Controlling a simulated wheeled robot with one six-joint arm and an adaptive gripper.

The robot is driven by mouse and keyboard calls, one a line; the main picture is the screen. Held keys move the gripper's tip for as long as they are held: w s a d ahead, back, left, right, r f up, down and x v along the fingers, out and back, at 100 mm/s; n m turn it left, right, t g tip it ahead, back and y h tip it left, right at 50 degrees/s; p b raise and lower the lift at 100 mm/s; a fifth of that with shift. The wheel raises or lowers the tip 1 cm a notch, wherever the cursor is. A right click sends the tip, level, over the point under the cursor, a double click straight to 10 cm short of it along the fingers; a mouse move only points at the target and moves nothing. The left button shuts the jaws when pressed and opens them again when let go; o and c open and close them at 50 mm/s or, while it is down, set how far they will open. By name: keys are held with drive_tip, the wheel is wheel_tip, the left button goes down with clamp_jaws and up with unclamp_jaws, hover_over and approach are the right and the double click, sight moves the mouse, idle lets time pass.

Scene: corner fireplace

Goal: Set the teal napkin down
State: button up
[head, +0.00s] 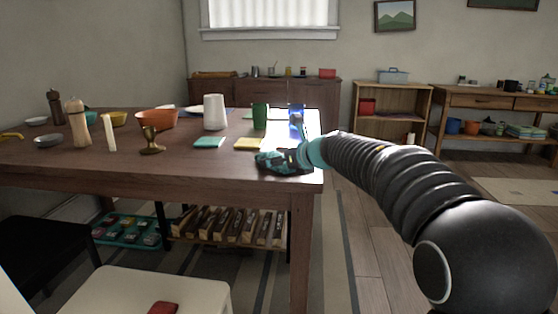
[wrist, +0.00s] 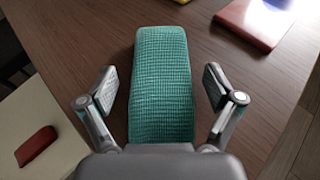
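The teal napkin (wrist: 163,85) is a long folded cloth with a woven texture. In the wrist view it lies between the two fingers of my gripper (wrist: 162,88), over the dark wooden table (wrist: 220,50). A gap shows between each finger pad and the cloth, so the gripper is open around it. The napkin's near end is hidden by the gripper body. In the head view my gripper (head: 284,160) is low at the table's right front corner. Whether the napkin's underside is fully on the wood is hard to see.
Another teal folded cloth (head: 210,142) and a yellow one (head: 249,144) lie to the left. A brass goblet (head: 151,141), a white cup (head: 214,112) and a green cup (head: 260,115) stand nearby. A red flat object (wrist: 255,20) lies beyond the napkin. A pale chair (head: 150,290) is in front.

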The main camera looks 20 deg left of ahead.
drive_tip(key=shift+r, duration=0.1)
drive_tip(key=v, duration=1.2)
